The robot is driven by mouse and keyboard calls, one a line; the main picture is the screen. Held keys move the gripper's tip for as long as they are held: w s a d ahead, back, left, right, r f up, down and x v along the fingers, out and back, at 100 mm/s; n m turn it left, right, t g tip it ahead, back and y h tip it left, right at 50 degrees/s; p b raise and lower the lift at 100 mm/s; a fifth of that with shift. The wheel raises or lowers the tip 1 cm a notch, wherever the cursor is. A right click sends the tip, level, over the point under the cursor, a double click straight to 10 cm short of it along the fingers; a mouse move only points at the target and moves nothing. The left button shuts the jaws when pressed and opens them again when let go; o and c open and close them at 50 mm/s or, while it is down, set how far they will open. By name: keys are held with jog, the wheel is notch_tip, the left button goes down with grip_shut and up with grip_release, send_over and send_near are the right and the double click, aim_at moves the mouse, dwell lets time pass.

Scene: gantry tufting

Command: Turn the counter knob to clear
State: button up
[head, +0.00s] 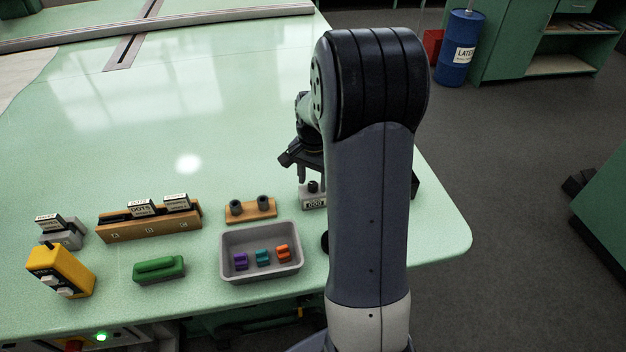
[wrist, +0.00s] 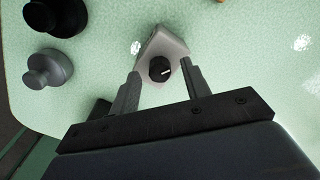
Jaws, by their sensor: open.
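The counter is a small grey block (head: 309,202) near the table's right part, with a black knob (head: 313,186) on top. Its face carries a number display that looks like zeros but is too small to read surely. In the wrist view the knob (wrist: 160,69) is round and black with a short white pointer line, on the grey counter body (wrist: 168,45). My gripper (wrist: 161,70) is open, with one finger on each side of the knob in the picture and visible gaps. In the head view my arm partly hides the gripper, above the counter.
A wooden block with two dark pegs (head: 250,208) stands just left of the counter. A grey tray (head: 230,270) holds purple, teal and orange pieces. Further left are a green block (head: 159,269), a wooden card rack (head: 150,229) and a yellow box (head: 62,271). The table's far middle is clear.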

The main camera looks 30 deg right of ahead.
aim_at(314, 184)
notch_tip(314, 184, up, 10)
dwell(0.4)
jog(key=shift+s, duration=0.1)
notch_tip(314, 184, down, 11)
jog(key=shift+r, duration=0.1)
dwell(0.4)
dwell(0.4)
